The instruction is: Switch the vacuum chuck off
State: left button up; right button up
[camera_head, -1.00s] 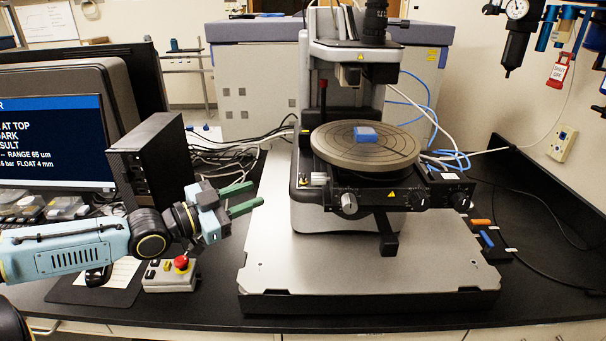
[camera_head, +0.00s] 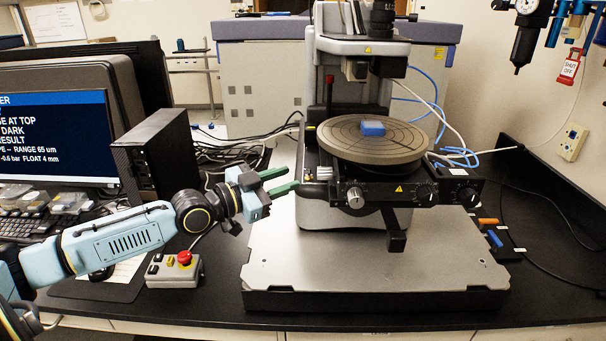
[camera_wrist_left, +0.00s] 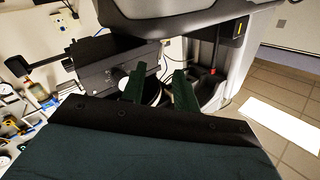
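The chuck is a round grey disc (camera_head: 345,150) with ring grooves on top of the profiler, and a blue block (camera_head: 373,128) sits on it. Below it, a black front panel (camera_head: 392,190) carries a silver knob (camera_head: 355,197) and darker knobs at its right. Small silver fittings (camera_head: 309,176) stand at the panel's left end; I cannot tell which control is the vacuum switch. My left gripper (camera_head: 291,179) is open and empty, its green fingers just left of these fittings. In the left wrist view its fingers (camera_wrist_left: 158,82) are apart, with a pale round part between them. My right gripper is not in view.
A control box with a red button (camera_head: 184,258) stands below my left arm. A black lever (camera_head: 396,238) hangs under the panel. A dark computer box (camera_head: 158,160) and a monitor (camera_head: 55,140) stand left. The silver base plate (camera_head: 350,270) is bare in front.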

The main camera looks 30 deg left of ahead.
aim_at(303, 185)
pick_arm(q)
jog(key=shift+x, duration=2.75)
grip_shut()
